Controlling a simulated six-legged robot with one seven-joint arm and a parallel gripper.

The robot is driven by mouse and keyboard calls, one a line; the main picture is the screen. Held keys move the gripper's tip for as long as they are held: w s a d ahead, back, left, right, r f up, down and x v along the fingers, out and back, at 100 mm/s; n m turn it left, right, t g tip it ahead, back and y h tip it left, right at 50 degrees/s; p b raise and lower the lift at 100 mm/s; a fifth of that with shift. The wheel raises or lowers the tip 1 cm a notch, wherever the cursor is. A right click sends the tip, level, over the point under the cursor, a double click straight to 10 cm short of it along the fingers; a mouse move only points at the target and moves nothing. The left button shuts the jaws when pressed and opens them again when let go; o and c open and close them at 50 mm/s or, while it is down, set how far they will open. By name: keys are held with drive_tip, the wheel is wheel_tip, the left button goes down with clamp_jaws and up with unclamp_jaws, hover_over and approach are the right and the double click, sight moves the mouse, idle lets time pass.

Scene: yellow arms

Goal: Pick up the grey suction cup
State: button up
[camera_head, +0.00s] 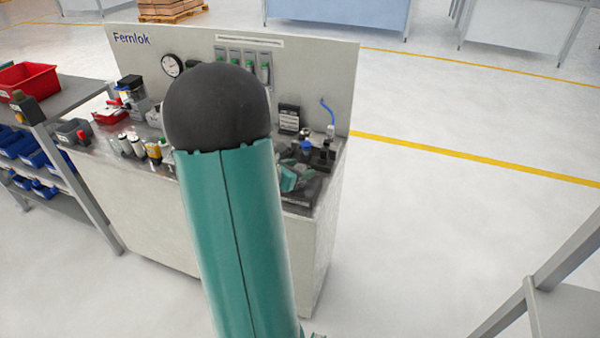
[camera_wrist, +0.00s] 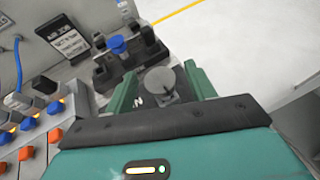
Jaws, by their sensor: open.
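The grey suction cup (camera_wrist: 160,84) shows in the wrist view as a round grey disc with a narrow stem, on or just above a dark tray (camera_wrist: 146,62). My gripper (camera_wrist: 160,70) is open, with one green finger on each side of the cup. Gaps show between the cup and both fingers, and I cannot tell how far below the fingertips it lies. In the head view, my gripper (camera_head: 292,177) shows partly beside my arm, over the right end of the bench. I cannot make out the grey cup there.
A black holder with a blue suction cup (camera_wrist: 117,44) stands just behind the tray. A black labelled sign (camera_wrist: 62,38) and a blue hose (camera_wrist: 18,66) are to its left. Orange and blue fittings (camera_wrist: 30,128) line the left. The bench (camera_head: 135,200) has a back panel (camera_head: 310,62).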

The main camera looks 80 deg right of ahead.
drive_tip(key=shift+s+d+f, duration=0.2)
drive_tip(key=shift+d, duration=0.15)
drive_tip(key=shift+c, duration=0.4)
drive_tip(key=c, duration=0.9)
drive_tip(key=shift+r, duration=0.1)
